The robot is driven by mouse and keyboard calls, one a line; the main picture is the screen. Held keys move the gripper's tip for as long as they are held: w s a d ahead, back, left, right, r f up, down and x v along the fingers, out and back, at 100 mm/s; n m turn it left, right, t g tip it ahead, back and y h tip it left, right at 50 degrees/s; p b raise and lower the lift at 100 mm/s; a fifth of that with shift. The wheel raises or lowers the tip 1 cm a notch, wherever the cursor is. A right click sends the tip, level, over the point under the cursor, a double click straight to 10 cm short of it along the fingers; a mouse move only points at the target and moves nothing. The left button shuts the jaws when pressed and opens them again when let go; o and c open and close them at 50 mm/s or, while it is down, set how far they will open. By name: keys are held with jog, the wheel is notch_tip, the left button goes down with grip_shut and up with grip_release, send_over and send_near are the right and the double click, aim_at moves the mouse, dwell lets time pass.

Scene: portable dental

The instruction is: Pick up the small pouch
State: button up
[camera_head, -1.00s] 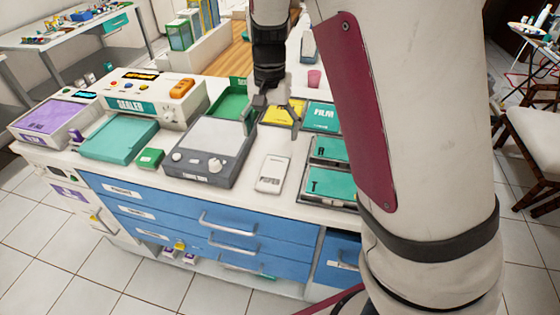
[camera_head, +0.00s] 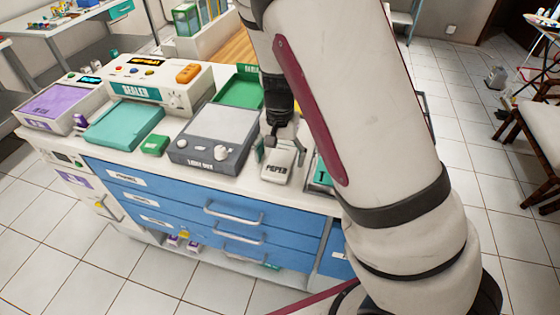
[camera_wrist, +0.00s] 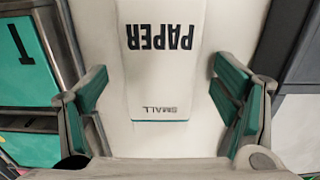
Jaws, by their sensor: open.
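The small pouch (camera_head: 276,167) is a white packet lying on the white counter top, right of the grey scale-like device. In the wrist view the pouch (camera_wrist: 165,95) fills the middle, with "PAPER" and "SMALL" printed upside down. My gripper (camera_head: 279,145) is over the far part of the pouch in the head view. In the wrist view my gripper (camera_wrist: 160,75) is open, with one green-padded finger on each side of the pouch. I see nothing held. I cannot tell the exact height of the fingertips above the counter.
The grey device (camera_head: 205,158) stands close on the pouch's left. A tray with teal lettered packets (camera_wrist: 30,65) lies close on its other side, mostly hidden by my arm in the head view. A small green box (camera_head: 154,145) and the sealer (camera_head: 150,85) are farther left.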

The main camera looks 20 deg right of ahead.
jog(key=shift+f, duration=0.1)
jog(key=c, duration=1.3)
jog(key=shift+o, duration=0.2)
